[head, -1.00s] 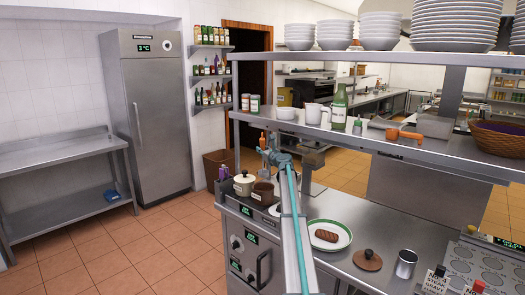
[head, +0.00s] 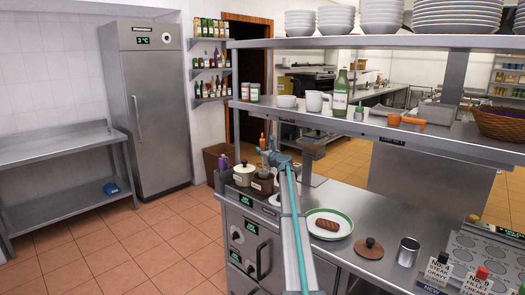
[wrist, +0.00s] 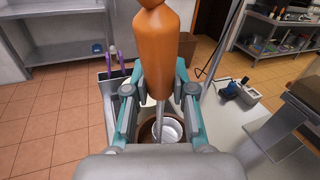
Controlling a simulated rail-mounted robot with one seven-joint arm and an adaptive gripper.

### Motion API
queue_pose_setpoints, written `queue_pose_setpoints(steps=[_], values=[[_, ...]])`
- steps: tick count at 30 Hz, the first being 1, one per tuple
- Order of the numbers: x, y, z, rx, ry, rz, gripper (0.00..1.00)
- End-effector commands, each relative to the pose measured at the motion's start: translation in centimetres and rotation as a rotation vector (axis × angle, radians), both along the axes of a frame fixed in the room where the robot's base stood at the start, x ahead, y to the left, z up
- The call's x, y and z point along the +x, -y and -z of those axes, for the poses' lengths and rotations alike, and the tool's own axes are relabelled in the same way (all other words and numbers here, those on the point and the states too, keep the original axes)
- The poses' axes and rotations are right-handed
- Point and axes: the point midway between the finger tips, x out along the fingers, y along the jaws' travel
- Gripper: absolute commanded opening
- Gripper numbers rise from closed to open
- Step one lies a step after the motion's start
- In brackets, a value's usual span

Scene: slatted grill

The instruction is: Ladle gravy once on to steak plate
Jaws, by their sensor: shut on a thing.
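My gripper (wrist: 160,95) is shut on the orange handle of the ladle (wrist: 156,50). The ladle is upright, its metal stem running down between the fingers. Its pale metal bowl shows inside the rim of the brown pot (wrist: 147,137); how deep it sits and whether it holds gravy I cannot tell. In the head view my gripper (head: 272,155) is above the brown pot (head: 263,184), partly hidden by my arm. The steak plate (head: 316,234), white with a green rim, lies on the counter to the right, with a brown steak (head: 327,224) on it.
A cream lidded pot (head: 243,174) stands left of the brown pot. A brown lid (head: 369,248) and a metal cup (head: 408,251) are right of the plate. A loaded steel shelf (head: 350,131) overhangs the counter behind.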

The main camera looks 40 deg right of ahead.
Motion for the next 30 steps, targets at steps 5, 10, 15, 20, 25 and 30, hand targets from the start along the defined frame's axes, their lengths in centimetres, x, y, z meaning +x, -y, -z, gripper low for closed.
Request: queue_pose_setpoints(steps=[5,10,15,20,25,30], values=[[0.0,0.0,1.3,0.001,0.000,0.000,0.00],[0.0,0.0,2.4,0.001,0.001,0.000,0.00],[0.0,0.0,3.5,0.001,0.001,0.000,0.00],[0.0,0.0,4.5,0.000,0.000,0.000,0.00],[0.0,0.0,5.6,0.001,0.000,0.000,0.00],[0.0,0.0,6.6,0.001,0.000,0.000,0.00]])
